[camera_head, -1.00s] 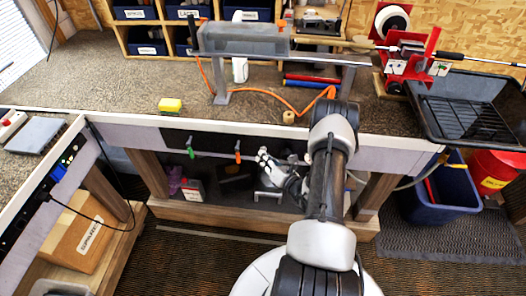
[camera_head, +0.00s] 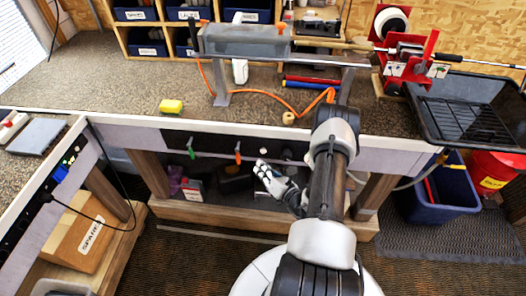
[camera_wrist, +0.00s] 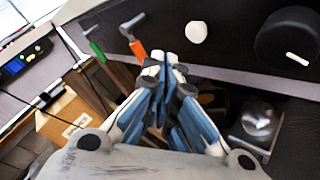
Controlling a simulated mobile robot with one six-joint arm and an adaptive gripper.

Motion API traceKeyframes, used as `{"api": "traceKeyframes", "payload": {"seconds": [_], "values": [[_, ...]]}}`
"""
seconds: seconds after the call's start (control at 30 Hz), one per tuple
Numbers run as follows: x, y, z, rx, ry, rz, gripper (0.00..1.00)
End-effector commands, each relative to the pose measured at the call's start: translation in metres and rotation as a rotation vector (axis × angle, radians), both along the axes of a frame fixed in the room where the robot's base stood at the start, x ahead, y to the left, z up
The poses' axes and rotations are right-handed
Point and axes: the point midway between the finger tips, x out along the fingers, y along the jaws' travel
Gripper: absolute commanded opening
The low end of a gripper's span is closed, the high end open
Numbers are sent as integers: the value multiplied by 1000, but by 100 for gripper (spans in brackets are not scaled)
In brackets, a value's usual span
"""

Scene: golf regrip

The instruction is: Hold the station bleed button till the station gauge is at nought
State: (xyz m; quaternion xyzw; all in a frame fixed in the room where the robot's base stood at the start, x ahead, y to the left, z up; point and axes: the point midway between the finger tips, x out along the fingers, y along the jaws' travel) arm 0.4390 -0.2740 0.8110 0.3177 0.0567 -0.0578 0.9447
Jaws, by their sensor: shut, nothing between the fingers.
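A round white button (camera_wrist: 196,32) sits on the black panel under the bench edge, up and right of my fingertips in the wrist view. It also shows as a small pale spot in the head view (camera_head: 263,150), just above my gripper (camera_head: 262,168). My gripper is shut and empty in the wrist view (camera_wrist: 168,66), with its tips apart from the button. A black round knob (camera_wrist: 285,35) with a white mark is right of the button. I cannot make out a gauge face or reading in either view.
A green lever (camera_wrist: 97,50) and an orange lever (camera_wrist: 138,48) hang left of the button. The bench edge (camera_head: 250,130) overhangs the panel. A silver rounded object (camera_wrist: 256,118) is below right. A yellow sponge (camera_head: 171,106) lies on the bench.

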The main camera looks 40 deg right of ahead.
Motion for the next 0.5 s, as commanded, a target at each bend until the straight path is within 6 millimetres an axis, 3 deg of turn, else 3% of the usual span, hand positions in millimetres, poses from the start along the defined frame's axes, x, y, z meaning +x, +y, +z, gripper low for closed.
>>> {"api": "traceKeyframes", "payload": {"seconds": [0.2, 0.5], "values": [[-13, 15, 0, 2, 1, -2, 0], [-15, 18, 0, 0, 1, -1, 0]]}}
